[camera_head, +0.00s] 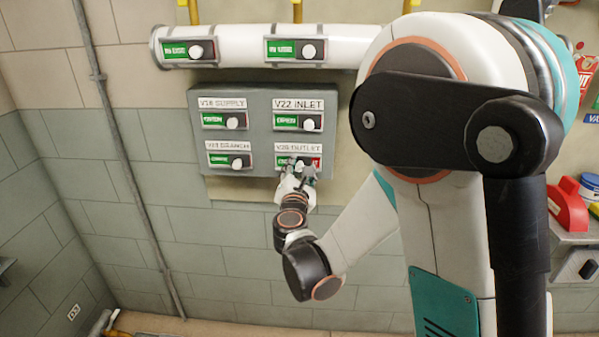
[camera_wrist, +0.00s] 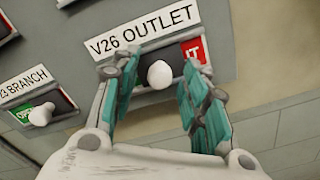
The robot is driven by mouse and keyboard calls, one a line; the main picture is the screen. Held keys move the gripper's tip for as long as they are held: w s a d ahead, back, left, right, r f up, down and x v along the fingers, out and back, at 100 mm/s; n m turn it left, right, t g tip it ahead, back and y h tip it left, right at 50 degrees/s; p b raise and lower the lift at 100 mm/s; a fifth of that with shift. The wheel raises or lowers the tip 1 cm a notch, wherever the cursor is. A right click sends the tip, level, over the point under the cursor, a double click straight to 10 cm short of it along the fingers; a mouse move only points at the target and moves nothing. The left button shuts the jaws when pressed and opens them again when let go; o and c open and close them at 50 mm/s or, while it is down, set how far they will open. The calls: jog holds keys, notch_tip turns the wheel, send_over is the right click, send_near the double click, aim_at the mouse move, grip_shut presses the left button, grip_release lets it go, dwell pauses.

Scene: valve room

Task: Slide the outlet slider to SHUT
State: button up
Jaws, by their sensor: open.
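The outlet slider's white knob (camera_wrist: 159,75) sits near the middle of its slot under the "V26 OUTLET" label (camera_wrist: 142,29). Part of a red field (camera_wrist: 194,51) shows to its right in the wrist view. In the head view the outlet slider plate (camera_head: 315,162) shows green at left and red at right. My gripper (camera_wrist: 160,84) is open, with one teal-padded finger on each side of the knob. In the head view my gripper (camera_head: 298,178) is at the plate and partly hides it. I cannot tell whether a finger touches the knob.
The branch knob (camera_wrist: 41,114) is left of my gripper. A white pipe (camera_head: 237,46) with two more sliders runs above.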

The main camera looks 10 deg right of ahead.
grip_shut()
